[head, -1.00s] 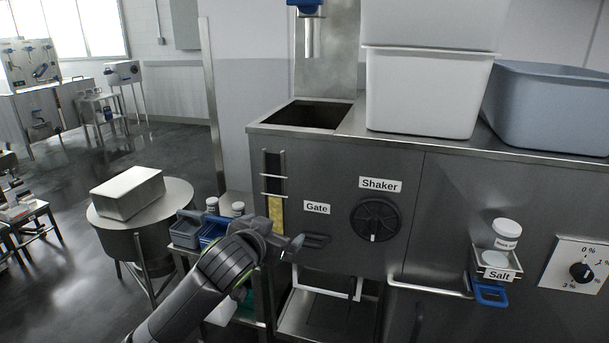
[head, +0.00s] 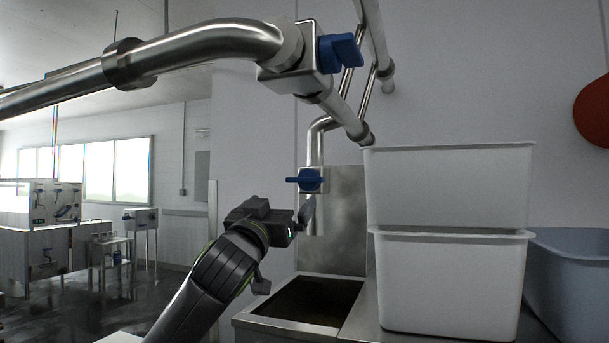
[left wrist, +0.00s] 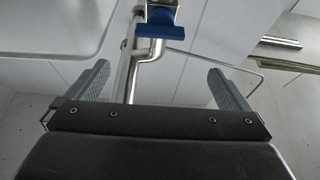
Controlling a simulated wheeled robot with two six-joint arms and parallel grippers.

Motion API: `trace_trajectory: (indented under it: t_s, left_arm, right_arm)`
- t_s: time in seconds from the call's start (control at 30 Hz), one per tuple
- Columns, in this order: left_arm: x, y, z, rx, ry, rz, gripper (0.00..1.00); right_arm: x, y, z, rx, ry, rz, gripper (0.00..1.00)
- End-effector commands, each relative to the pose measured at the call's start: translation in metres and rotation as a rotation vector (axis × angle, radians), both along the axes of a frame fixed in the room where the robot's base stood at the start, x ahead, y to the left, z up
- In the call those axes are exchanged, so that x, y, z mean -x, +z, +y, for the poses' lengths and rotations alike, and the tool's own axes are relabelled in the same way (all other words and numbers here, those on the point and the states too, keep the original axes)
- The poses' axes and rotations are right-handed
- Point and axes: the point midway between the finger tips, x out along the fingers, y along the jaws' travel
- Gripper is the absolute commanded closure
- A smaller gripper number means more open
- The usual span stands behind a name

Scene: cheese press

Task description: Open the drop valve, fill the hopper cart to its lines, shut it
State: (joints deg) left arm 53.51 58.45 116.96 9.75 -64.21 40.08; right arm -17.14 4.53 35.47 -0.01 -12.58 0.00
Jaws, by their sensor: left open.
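The drop valve's blue handle (head: 309,180) sits crosswise on a vertical steel pipe whose spout hangs over the open steel hopper (head: 312,302). The hopper's inside looks dark; its front window and lines are out of view. My left gripper (head: 285,248) is open and empty, just below and left of the blue handle. In the left wrist view the handle (left wrist: 160,24) lies beyond the spread fingers (left wrist: 163,85), near the top middle, apart from them. My right gripper is not in view.
A thick steel pipe runs overhead at upper left to another valve with a blue handle (head: 341,52). Stacked white tubs (head: 450,285) and a blue-grey tub (head: 570,275) stand right of the hopper. A red round object (head: 594,110) is on the right wall.

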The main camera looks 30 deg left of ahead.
Motion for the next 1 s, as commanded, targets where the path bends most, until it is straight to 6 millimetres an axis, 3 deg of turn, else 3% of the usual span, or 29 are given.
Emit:
trace_trajectory:
  t_s: [0.1, 0.2, 0.47, 0.6, 1.0]
  left_arm:
    - [-0.023, 0.015, 0.006, 0.007, -0.001, 0.003, 0.00]
    - [-0.041, 0.023, 0.010, 0.006, -0.001, 0.003, 0.00]
    - [-0.085, 0.042, 0.020, 0.003, 0.000, 0.003, 0.00]
    - [-0.106, 0.049, 0.025, 0.003, 0.000, 0.004, 0.00]
    - [-0.130, 0.056, 0.031, 0.000, 0.000, 0.002, 0.00]
  right_arm:
    - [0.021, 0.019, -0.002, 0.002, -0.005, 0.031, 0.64]
    - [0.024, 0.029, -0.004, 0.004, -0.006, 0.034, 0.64]
    - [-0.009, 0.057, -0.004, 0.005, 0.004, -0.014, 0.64]
    - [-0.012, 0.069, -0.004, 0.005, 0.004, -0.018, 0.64]
    - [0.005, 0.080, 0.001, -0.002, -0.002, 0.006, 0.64]
